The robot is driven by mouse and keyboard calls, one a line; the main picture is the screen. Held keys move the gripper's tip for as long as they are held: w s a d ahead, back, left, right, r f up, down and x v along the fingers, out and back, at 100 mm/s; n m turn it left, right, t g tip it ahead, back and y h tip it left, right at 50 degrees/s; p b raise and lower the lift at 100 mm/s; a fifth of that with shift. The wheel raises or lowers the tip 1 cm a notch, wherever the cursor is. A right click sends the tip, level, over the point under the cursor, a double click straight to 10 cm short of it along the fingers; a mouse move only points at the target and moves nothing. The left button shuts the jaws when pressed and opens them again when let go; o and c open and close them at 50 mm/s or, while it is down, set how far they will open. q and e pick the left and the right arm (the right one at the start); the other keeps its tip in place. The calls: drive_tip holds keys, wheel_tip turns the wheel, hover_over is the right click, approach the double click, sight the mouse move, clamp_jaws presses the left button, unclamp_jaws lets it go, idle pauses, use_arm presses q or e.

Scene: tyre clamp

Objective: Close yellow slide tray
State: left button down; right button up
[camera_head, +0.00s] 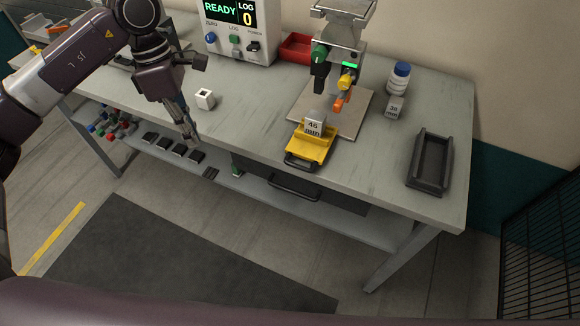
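The yellow slide tray (323,146) sits at the front of the clamp machine (338,60), pulled out toward the table's front edge, with a dark handle (301,162) at its front. A grey block marked 46 mm (315,122) rests on the tray. My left gripper (191,136) points down near the table's front edge, to the left of the tray and well apart from it. Its fingers look close together, but I cannot tell whether they are open or shut. My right gripper is not in view.
A small white cube (205,99) lies on the table near my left gripper. A display unit (240,32) reads READY and LOG 0. A red bin (298,47), a blue-capped bottle (398,78), another marked block (392,108) and a black tray (430,161) are also on the table.

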use_arm(q)
drive_tip(key=s+d+f+n+h, duration=0.3)
drive_tip(key=s+d+n+h, duration=0.15)
drive_tip(key=d+h, duration=0.2)
drive_tip(key=s+d+f+n+h, duration=0.35)
drive_tip(key=s+d+h, duration=0.25)
drive_tip(key=d, duration=0.2)
drive_tip(key=n+t+p, duration=0.3)
drive_tip(key=n+t, duration=0.6)
drive_tip(key=n, duration=0.5)
approach(302, 170)
drive_tip(key=shift+h, duration=0.25)
drive_tip(key=shift+f+x, duration=0.2)
drive_tip(key=shift+x, duration=2.75)
drive_tip(key=shift+w+a, duration=0.1)
